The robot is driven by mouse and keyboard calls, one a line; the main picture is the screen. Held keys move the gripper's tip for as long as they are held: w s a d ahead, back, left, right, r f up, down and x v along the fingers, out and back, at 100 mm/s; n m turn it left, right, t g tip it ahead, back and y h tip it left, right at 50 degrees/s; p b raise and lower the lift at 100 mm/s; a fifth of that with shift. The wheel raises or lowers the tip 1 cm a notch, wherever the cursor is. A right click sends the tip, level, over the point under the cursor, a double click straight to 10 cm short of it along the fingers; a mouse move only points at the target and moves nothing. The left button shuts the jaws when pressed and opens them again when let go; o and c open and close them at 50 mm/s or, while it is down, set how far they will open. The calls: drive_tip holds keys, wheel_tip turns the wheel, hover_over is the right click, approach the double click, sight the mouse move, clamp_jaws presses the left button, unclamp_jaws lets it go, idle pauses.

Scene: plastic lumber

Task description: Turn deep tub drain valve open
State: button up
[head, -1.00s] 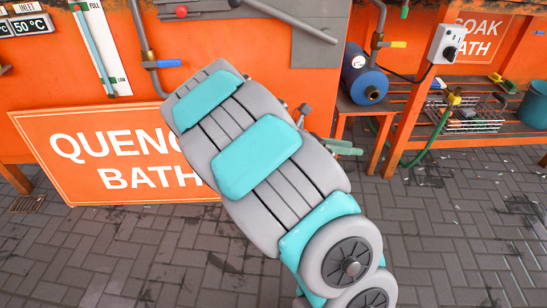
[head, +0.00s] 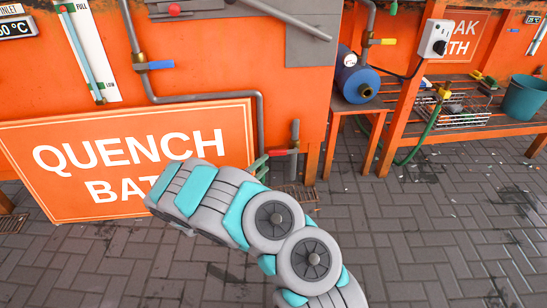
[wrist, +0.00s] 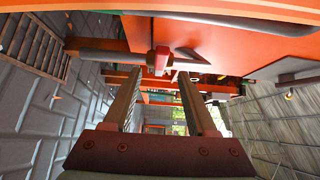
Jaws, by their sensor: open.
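A low drain valve with a red handle (head: 280,151) sits on a grey pipe at the lower right of the orange tank, right of the "QUENCH BATH" sign. In the wrist view, the red handle (wrist: 160,60) shows on a grey pipe, framed between the fingertips. My gripper (wrist: 158,76) is open and empty, with its fingers pointing toward the handle. I cannot tell whether they touch it. In the head view my gripper is mostly hidden behind my arm; only greenish finger parts show just left of the valve.
The large "QUENCH BATH" sign (head: 130,150) stands left of my arm. A blue-handled valve (head: 155,65) is above it. A blue cylinder (head: 360,80) rests on an orange stand at right, with a green hose and wire basket (head: 462,112) beyond. The paved floor at right is largely clear.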

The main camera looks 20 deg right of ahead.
sight(276, 154)
drive_tip(key=b+x, duration=0.1)
drive_tip(key=x, duration=0.6)
drive_tip(key=shift+d, duration=0.1)
clamp_jaws()
idle(0.3)
idle(1.0)
